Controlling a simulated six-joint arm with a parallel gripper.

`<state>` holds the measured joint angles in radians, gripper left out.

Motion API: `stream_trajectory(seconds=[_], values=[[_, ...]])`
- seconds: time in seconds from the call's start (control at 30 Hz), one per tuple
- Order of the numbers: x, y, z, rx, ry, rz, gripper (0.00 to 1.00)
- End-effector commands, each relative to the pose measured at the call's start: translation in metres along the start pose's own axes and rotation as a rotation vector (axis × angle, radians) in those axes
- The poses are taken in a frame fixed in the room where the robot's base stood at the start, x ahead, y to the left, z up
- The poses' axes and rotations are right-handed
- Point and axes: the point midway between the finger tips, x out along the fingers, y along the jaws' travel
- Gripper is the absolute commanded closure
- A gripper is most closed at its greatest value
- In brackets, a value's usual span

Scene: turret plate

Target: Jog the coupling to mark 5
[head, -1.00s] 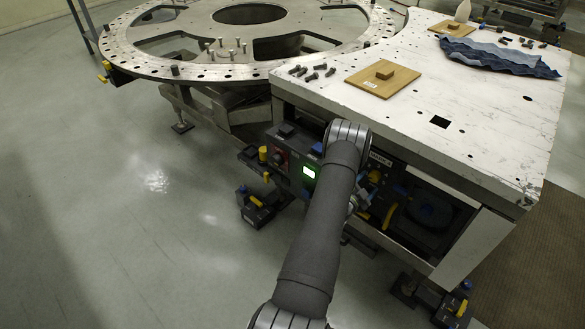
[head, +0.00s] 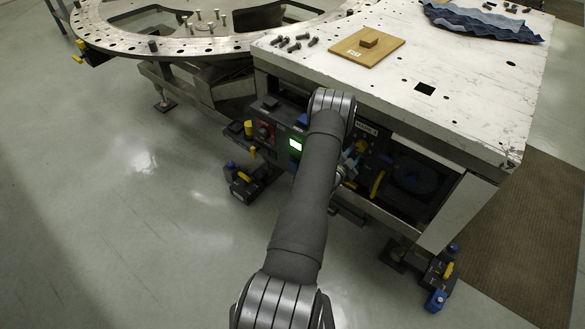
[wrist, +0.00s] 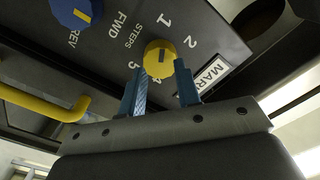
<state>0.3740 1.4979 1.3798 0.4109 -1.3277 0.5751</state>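Contact cannot be told. A blue knob (wrist: 76,12) with a yellow pointer line, between "FWD" and "REV", is at upper left. In the head view, the turret plate (head: 180,46) is at upper left, partly cut off. My arm hides most of the gripper there.
A yellow bar handle (wrist: 42,104) is left of the fingers, and a label starting "MARK" (wrist: 213,73) is to the right. In the head view, a lit green-white screen (head: 296,144) is left of my arm. The white table (head: 450,95) holds a wooden board (head: 378,55), bolts (head: 291,42) and blue cloth (head: 485,25).

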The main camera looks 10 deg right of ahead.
Motion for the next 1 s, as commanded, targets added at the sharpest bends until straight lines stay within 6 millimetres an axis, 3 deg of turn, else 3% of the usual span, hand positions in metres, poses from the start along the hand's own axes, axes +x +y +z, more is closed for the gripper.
stream_trajectory(seconds=[0.03, 0.13, 1.0], values=[[0.0000, 0.0000, 0.0000, 0.000, 0.000, 0.000, 0.80], [0.0000, 0.0000, 0.0000, 0.000, 0.000, 0.000, 1.00], [0.0000, 0.0000, 0.0000, 0.000, 0.000, 0.000, 1.00]])
